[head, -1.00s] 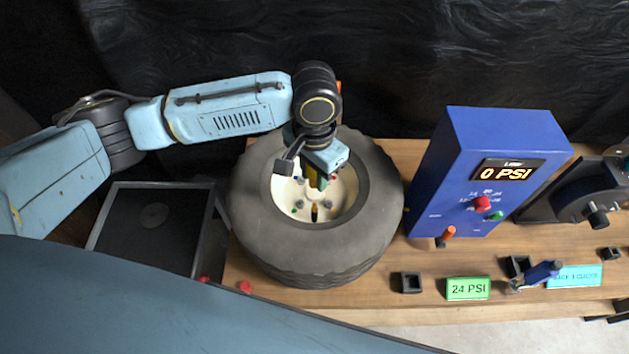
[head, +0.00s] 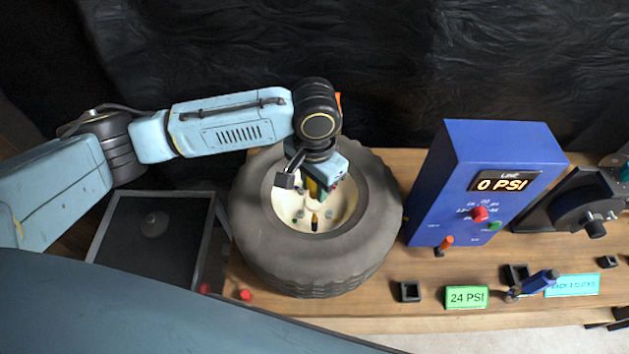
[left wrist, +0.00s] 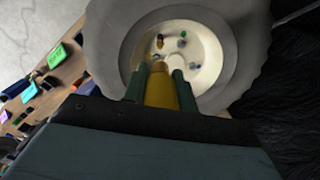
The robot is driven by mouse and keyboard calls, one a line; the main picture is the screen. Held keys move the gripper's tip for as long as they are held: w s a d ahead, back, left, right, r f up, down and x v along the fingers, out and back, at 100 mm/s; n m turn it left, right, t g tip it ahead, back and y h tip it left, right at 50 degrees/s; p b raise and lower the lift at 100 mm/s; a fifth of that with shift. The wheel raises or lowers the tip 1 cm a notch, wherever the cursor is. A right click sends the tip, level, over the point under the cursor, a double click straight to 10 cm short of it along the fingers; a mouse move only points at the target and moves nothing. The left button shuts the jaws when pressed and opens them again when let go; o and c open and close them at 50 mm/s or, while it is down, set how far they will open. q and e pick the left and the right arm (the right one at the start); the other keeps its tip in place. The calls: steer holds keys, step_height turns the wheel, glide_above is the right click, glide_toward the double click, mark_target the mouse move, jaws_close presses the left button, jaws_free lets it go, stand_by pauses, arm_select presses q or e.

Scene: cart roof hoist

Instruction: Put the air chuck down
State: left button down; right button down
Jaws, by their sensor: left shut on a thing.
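My left gripper (head: 317,193) is over the wheel hub, pointing down. It is shut on the yellow air chuck (left wrist: 161,88), which shows between the two green fingers in the left wrist view. In the head view the chuck is mostly hidden by the gripper. The big grey tire (head: 265,245) lies flat on the bench with a cream hub (head: 338,208). A dark valve stem with a yellowish base (head: 314,221) stands in the hub, just below the gripper in the head view. The chuck appears apart from it. My right gripper is not in view.
A blue inflator box (head: 437,190) reading 0 PSI stands right of the tire. In front are a black square holder (head: 408,292), a green 24 PSI sign (head: 466,297) and a blue-handled tool (head: 535,285). A dark tray (head: 150,240) is at left; a red cap (head: 245,295) lies near the edge.

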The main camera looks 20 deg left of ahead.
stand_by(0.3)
arm_select(q)
steer(key=w+a+f+n+b, duration=0.1)
steer(key=w+a+n+b, duration=0.1)
steer(key=a+n+b, duration=0.3)
steer(key=a+b, duration=0.4)
steer(key=b, duration=0.3)
steer(key=shift+f+n+b, duration=0.25)
steer(key=shift+n+b, duration=0.05)
steer(key=shift+n, duration=0.1)
steer(key=shift+s+a+f, duration=0.1)
